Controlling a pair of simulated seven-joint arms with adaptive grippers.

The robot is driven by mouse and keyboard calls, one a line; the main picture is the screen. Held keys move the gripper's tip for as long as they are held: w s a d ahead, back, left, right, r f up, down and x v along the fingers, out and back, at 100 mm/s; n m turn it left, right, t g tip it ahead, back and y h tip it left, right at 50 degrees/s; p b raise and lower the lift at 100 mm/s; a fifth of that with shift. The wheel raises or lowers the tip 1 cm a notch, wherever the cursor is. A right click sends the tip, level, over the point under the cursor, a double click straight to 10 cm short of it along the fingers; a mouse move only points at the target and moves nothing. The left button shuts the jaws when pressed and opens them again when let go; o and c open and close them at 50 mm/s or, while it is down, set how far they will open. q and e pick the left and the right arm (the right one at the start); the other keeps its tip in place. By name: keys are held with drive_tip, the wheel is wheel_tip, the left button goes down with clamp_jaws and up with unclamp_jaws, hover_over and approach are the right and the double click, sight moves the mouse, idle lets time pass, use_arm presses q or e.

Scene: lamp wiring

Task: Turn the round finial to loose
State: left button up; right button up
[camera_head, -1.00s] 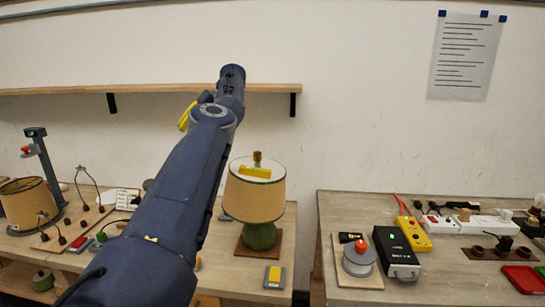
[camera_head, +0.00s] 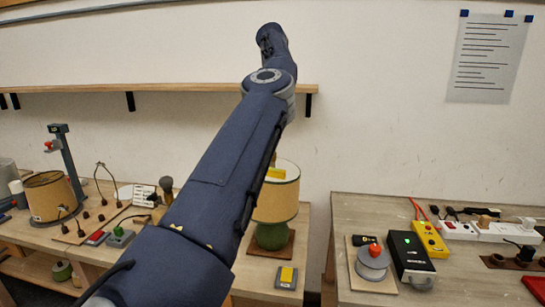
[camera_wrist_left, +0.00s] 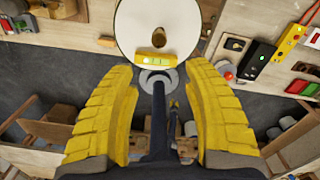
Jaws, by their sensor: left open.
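The lamp (camera_head: 276,205) has a tan shade and a green base and stands on the bench right of my left arm. Its round finial is a small brown-gold knob on top of the shade; it shows in the left wrist view (camera_wrist_left: 159,38), and in the head view my forearm largely hides it. A yellow level (camera_head: 276,173) lies on the shade top, also seen in the wrist view (camera_wrist_left: 155,60). My left gripper (camera_wrist_left: 162,68) is open and empty, its yellow fingers apart, with the finial ahead, beyond the fingertips.
A yellow-topped switch block (camera_head: 287,277) sits in front of the lamp. A second tan shade (camera_head: 50,196) and a post stand at the left. The right bench holds a black box (camera_head: 411,258) and a grey disc (camera_head: 372,262). A shelf (camera_head: 190,88) runs along the wall.

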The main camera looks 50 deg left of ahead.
use_arm(q)
wheel_tip(320, 180, down, 15)
drive_tip(key=shift+f, duration=0.15)
idle(0.5)
drive_tip(key=shift+o, duration=0.2)
clamp_jaws()
idle(0.4)
